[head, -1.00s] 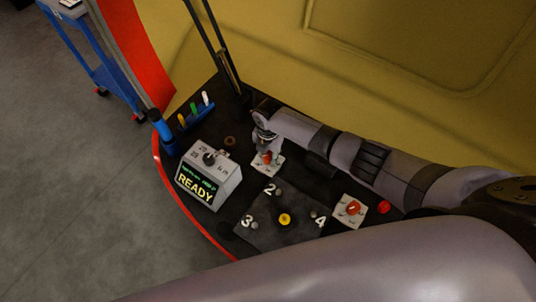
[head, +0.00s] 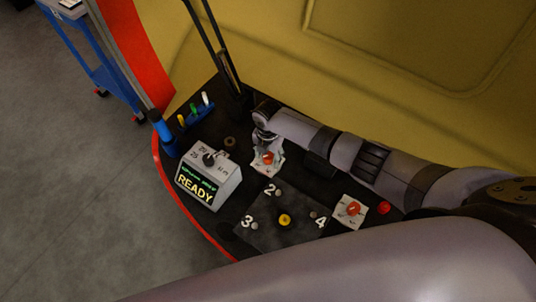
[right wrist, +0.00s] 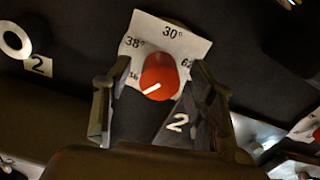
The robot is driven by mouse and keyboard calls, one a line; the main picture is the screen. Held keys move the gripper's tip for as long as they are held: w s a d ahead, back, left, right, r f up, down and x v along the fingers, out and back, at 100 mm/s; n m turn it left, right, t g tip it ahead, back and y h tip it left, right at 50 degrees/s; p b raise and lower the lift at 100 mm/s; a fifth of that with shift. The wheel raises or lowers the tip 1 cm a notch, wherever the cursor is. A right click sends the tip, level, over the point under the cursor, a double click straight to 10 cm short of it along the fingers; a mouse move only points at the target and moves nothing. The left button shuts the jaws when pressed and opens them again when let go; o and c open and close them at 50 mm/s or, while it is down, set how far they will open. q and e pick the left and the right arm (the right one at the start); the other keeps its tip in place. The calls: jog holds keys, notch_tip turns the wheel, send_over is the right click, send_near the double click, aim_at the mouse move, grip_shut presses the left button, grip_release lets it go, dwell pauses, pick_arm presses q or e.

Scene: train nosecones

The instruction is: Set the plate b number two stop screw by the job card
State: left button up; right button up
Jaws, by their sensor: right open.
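A red knob (right wrist: 159,76) with a white pointer line stands on a white dial card (right wrist: 195,45) marked 38°, 30° and partly hidden figures; it also shows in the head view (head: 268,158). The pointer aims down-left in the wrist view, toward the figure at the card's left edge. My right gripper (right wrist: 160,100) is open, one finger on each side of the knob; contact is not clear. A second red knob (head: 353,208) sits on another white card. My left gripper is out of view.
A grey box (head: 210,175) with a selector knob and a READY screen stands left of the cards. A dark panel (head: 262,235) carries a yellow knob (head: 285,219) and white numerals. Coloured tools (head: 194,110) stand in a blue rack. A red button (head: 384,207) is at right.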

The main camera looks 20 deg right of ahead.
aim_at(268, 155)
notch_tip(268, 155, up, 12)
dwell(0.6)
dwell(0.5)
